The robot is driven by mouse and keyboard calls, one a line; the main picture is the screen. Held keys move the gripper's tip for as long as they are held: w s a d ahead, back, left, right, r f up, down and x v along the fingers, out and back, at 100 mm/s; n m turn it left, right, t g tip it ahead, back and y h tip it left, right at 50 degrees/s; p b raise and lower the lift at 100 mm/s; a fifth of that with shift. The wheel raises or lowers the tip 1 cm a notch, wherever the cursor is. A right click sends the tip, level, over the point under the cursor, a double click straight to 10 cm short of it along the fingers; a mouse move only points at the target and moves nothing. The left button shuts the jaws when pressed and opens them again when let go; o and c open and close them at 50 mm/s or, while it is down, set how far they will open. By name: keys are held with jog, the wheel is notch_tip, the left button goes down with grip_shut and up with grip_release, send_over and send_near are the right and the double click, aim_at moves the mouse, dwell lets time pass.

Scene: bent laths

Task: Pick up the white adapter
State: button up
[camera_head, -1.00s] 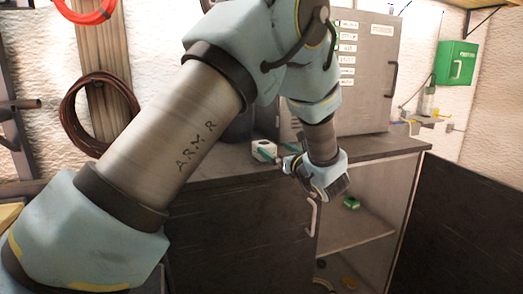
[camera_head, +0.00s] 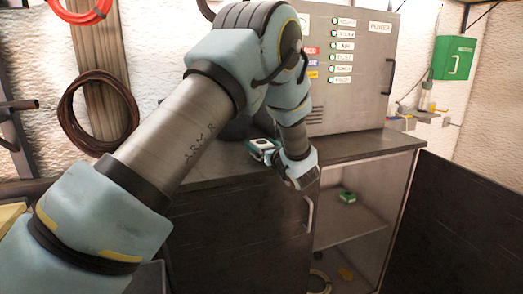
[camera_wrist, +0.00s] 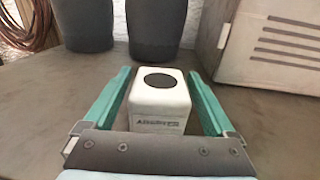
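The white adapter (camera_wrist: 160,103) is a small white block with a round black spot on top and dark lettering on its near face. It stands upright on the grey counter top (camera_wrist: 40,100). In the wrist view my gripper (camera_wrist: 158,85) is open, with one green finger on each side of the adapter and a visible gap to each. In the head view the adapter (camera_head: 263,144) shows beyond my gripper (camera_head: 266,153), partly covered by the fingers. The adapter's lower front edge is hidden by the gripper body.
Two dark grey pots (camera_wrist: 157,30) stand behind the adapter. A grey power cabinet (camera_head: 350,75) stands at the back right of the counter. Below, an open cupboard (camera_head: 355,222) holds a green item (camera_head: 347,197). A dark door panel (camera_head: 460,205) is at the right.

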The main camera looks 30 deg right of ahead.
jog(key=c, duration=1.2)
jog(key=shift+r, duration=0.1)
